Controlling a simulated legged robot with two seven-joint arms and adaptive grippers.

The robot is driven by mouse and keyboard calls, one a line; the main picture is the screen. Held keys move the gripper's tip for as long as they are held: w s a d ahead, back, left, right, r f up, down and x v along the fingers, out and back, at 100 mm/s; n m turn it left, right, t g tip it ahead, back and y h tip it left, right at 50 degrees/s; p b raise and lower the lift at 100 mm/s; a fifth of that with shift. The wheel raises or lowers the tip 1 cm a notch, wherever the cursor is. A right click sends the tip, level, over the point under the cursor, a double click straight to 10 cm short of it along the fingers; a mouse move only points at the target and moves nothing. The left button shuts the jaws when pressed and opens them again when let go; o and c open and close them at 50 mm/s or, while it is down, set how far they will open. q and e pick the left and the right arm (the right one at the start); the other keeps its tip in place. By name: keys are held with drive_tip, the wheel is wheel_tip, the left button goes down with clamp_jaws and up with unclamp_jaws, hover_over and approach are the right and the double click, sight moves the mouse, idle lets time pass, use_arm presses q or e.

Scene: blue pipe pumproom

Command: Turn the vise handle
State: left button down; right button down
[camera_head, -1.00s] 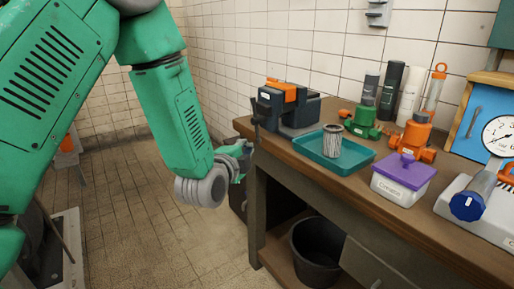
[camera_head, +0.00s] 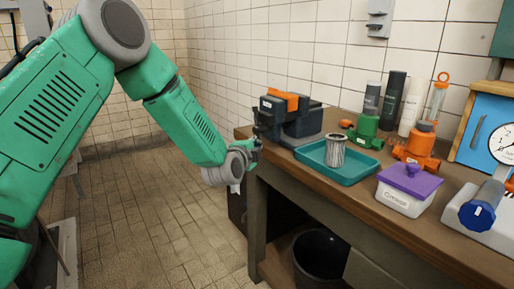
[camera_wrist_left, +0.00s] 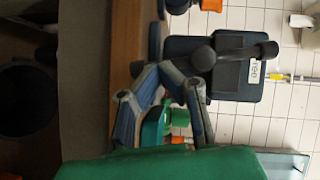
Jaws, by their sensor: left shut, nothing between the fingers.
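The dark vise (camera_head: 290,120) stands at the left end of the workbench, with an orange piece (camera_head: 284,95) on its top. In the left wrist view the vise (camera_wrist_left: 225,82) shows its front with a white label. Its dark handle, a bar with a round hub (camera_wrist_left: 240,51), shows in front of it. My left gripper (camera_head: 257,143) is just below and in front of the vise at the bench edge. In the left wrist view its fingers (camera_wrist_left: 160,70) are shut and empty, with their tips to the left of the handle hub. My right gripper is out of view.
On the bench (camera_head: 380,205) are a teal tray (camera_head: 350,174) with a metal cup (camera_head: 335,150), a purple-lidded box (camera_head: 409,187), green and orange fittings and several bottles. A black bucket (camera_head: 318,262) is below. The floor at left is open.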

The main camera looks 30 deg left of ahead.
use_arm(q)
drive_tip(key=shift+d+r, duration=0.25)
drive_tip(key=shift+d, duration=0.55)
drive_tip(key=shift+w+a+f+m+t+b, duration=0.2)
drive_tip(key=shift+a+m+t, duration=0.2)
drive_tip(key=shift+a, duration=0.2)
drive_tip(key=shift+w+a+f+m+t+b, duration=0.2)
drive_tip(key=shift+a+m+t, duration=0.1)
drive_tip(key=shift+a+m, duration=0.25)
drive_tip(key=shift+d, duration=0.2)
